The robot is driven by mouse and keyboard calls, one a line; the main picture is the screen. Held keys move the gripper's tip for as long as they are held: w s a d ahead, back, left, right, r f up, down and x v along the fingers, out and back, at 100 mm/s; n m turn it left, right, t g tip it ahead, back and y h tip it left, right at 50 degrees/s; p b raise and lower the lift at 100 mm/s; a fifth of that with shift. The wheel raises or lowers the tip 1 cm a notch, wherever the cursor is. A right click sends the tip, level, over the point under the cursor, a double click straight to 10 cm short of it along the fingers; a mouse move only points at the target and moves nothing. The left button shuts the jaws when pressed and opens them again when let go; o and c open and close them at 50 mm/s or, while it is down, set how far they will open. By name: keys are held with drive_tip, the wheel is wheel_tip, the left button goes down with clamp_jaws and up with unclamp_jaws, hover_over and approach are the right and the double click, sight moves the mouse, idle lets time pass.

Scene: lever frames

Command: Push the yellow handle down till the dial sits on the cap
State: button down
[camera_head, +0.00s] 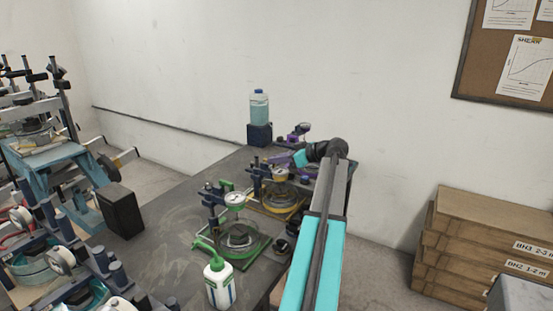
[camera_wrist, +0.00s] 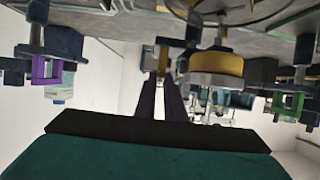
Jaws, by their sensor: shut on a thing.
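The yellow lever frame (camera_head: 282,208) stands mid-bench, between the green and purple ones. Its yellow-rimmed dial (camera_head: 280,175) is above the round cell; it shows as a yellow drum in the wrist view (camera_wrist: 216,68). The yellow handle (camera_wrist: 162,60) is at the tips of my gripper's dark fingers in the wrist view. My gripper (camera_wrist: 172,82) is shut on this handle, coming in from the right over the bench in the head view. In the head view the handle is small and hard to make out beside my gripper. The cap under the dial is not clearly visible, so I cannot tell any gap.
A green lever frame (camera_head: 236,240) stands nearer, with a green-topped bottle (camera_head: 218,283) in front. A purple-handled frame (camera_head: 297,137) is behind. A blue-capped bottle (camera_head: 259,106) stands at the back. Wooden boxes (camera_head: 480,245) are at right. Bare bench lies left of the frames.

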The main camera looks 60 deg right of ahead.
drive_tip(key=shift+s+f+b, duration=0.1)
drive_tip(key=shift+f+b, duration=0.2)
drive_tip(key=shift+f, duration=0.45)
drive_tip(key=shift+a, duration=0.1)
drive_tip(key=c, duration=1.8)
unclamp_jaws()
drive_tip(key=shift+f, duration=0.1)
drive_tip(key=shift+c, duration=0.2)
drive_tip(key=b+v, duration=0.2)
drive_tip(key=v, duration=1.1)
drive_tip(key=shift+s+r, duration=0.25)
drive_tip(key=shift+r, duration=0.05)
drive_tip(key=shift+s, duration=0.1)
